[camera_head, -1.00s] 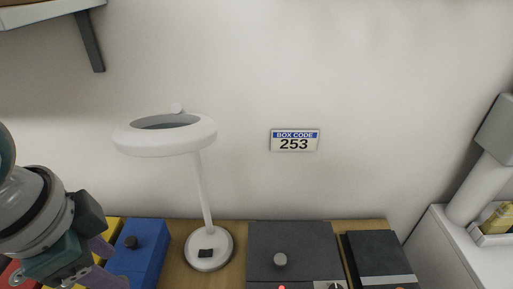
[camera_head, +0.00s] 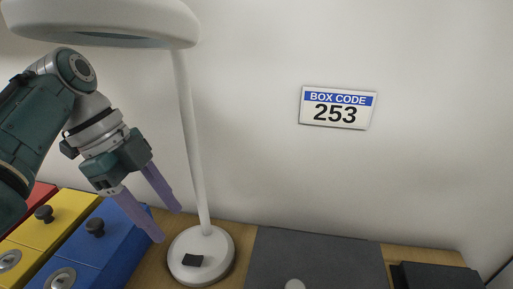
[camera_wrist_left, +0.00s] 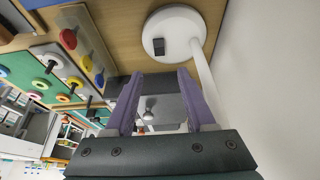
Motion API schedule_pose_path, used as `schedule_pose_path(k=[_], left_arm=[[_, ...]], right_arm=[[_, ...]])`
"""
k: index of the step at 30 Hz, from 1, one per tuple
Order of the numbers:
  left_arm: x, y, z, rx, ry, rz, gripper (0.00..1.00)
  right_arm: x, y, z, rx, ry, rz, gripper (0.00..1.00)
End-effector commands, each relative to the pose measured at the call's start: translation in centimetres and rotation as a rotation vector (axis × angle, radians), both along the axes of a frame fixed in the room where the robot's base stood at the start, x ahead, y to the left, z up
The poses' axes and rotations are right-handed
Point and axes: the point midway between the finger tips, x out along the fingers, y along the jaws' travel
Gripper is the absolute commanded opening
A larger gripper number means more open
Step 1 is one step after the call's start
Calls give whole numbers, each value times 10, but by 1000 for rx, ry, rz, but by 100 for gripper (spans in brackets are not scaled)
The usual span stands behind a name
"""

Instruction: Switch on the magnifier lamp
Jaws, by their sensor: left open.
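The white magnifier lamp (camera_head: 190,130) stands on the wooden table, with its ring head at the top left of the head view. Its round base (camera_head: 215,246) carries a black switch (camera_head: 192,260). My left gripper (camera_head: 167,226) is open and empty, just left of the lamp's pole and above and left of the base. In the left wrist view the lamp base (camera_wrist_left: 185,22) and black switch (camera_wrist_left: 159,47) show beyond the open fingers (camera_wrist_left: 160,82). My right gripper is not in view.
Blue (camera_head: 108,248), yellow (camera_head: 50,238) and red boxes with dark knobs stand left of the lamp. A dark grey box (camera_head: 320,262) is close on its right, with a black case (camera_head: 435,278) farther right. A "BOX CODE 253" sign (camera_head: 337,107) hangs on the wall behind.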

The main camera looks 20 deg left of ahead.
Motion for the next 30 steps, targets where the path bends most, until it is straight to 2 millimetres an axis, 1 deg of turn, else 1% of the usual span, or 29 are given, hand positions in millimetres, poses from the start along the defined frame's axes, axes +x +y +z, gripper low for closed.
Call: schedule_pose_path(k=[9,12,15,19,26,30], left_arm=[[4,-23,-56,-2,4,0,55],[6,-28,-70,1,3,1,55],[7,-32,-80,2,2,1,55],[7,-34,-85,4,2,2,55],[7,-34,-85,4,2,2,55],[7,-34,-85,5,2,2,40]], right_arm=[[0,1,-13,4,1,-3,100],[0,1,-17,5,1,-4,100],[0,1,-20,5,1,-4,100],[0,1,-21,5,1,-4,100],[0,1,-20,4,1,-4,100],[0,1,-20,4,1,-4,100]])
